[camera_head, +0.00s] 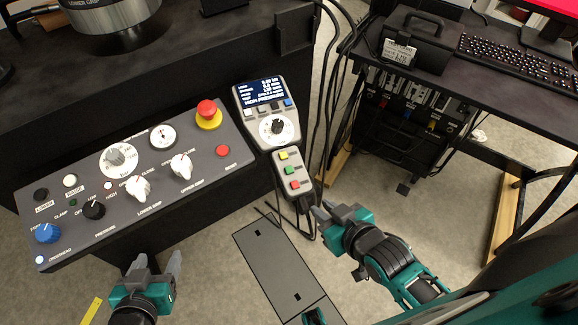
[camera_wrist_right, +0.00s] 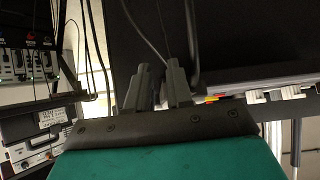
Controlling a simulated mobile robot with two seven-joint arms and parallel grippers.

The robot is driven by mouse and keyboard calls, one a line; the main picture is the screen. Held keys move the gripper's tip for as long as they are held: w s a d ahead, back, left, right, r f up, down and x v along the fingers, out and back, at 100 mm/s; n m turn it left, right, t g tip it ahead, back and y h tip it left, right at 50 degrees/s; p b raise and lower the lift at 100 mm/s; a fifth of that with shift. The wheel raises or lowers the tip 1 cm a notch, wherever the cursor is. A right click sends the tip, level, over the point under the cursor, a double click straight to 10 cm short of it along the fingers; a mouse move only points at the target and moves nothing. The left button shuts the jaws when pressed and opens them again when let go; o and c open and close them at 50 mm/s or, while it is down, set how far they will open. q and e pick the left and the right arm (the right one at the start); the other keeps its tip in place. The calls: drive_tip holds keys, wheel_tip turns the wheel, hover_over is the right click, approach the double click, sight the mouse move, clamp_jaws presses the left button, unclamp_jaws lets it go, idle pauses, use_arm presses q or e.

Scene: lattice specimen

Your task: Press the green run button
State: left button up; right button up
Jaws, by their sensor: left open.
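The green run button (camera_head: 290,170) is the middle one of three on the grey hand controller's lower part, between a yellow button (camera_head: 283,156) and a red button (camera_head: 295,185). My right gripper (camera_head: 319,210) is just below and right of these buttons, apart from the green one. Its two fingers (camera_wrist_right: 160,85) show close together in the right wrist view with a narrow gap; how far they are open is unclear. No green button can be made out in that view. My left gripper (camera_head: 158,257) is open and empty, below the control panel's front edge.
The sloped control panel (camera_head: 85,222) with knobs and a red emergency stop (camera_head: 207,110) lies to the left. Cables hang beside the controller (camera_head: 262,108). A dark table with a keyboard (camera_head: 520,62) stands at the right. A grey plate (camera_head: 275,265) lies on the floor.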

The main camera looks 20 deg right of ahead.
clamp_jaws()
idle(1.2)
